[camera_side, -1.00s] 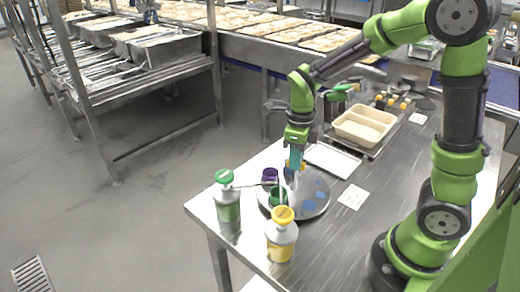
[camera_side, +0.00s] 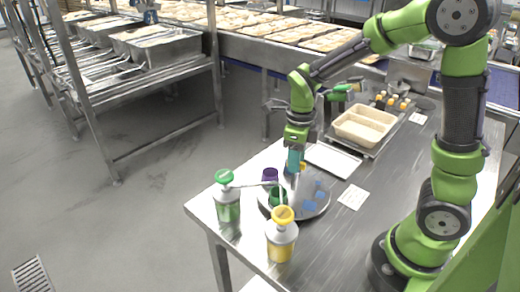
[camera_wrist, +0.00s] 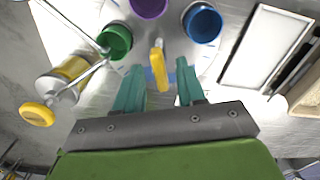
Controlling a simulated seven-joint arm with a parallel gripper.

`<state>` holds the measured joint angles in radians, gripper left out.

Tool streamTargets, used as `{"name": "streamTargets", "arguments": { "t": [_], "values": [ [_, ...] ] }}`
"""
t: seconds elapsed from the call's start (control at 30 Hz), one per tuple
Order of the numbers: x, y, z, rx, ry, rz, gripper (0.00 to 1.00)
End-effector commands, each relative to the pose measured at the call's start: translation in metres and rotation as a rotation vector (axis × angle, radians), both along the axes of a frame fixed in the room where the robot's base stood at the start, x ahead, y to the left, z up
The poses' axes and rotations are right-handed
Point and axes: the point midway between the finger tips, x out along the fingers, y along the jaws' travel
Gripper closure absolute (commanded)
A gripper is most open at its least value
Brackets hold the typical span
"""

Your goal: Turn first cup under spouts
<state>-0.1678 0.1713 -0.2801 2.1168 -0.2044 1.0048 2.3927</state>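A round grey turntable (camera_side: 318,212) stands near the table's front corner and carries a green cup (camera_wrist: 115,41), a purple cup (camera_wrist: 149,6) and a blue cup (camera_wrist: 202,22). Two thin spouts meet at the green cup's left rim in the wrist view. They come from a green-topped pump bottle (camera_side: 228,205) and a yellow-topped pump bottle (camera_side: 281,240). A yellow upright handle (camera_wrist: 158,66) stands on the turntable. My gripper (camera_wrist: 160,78) points down over the turntable, its teal fingers apart on either side of the handle. I see gaps between handle and fingers.
A white tray (camera_side: 333,160) and a beige two-compartment container (camera_side: 363,127) lie behind the turntable. A white card (camera_side: 352,196) lies to its right. The bottles stand close to the table's left edge. The metal table is clear towards my base.

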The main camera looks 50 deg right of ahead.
Motion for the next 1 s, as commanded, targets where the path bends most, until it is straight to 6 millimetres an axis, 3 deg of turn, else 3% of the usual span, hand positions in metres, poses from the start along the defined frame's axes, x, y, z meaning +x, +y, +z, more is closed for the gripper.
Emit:
{"name": "streamTargets", "arguments": {
  "t": [0.23, 0.7, 1.0],
  "values": [
    [0.001, 0.0, 0.018, -0.001, -0.004, 0.004, 0.61],
    [0.001, 0.0, 0.128, -0.001, -0.006, 0.001, 0.61],
    [0.0, 0.0, 0.166, -0.001, -0.001, -0.001, 0.61]
  ]
}}
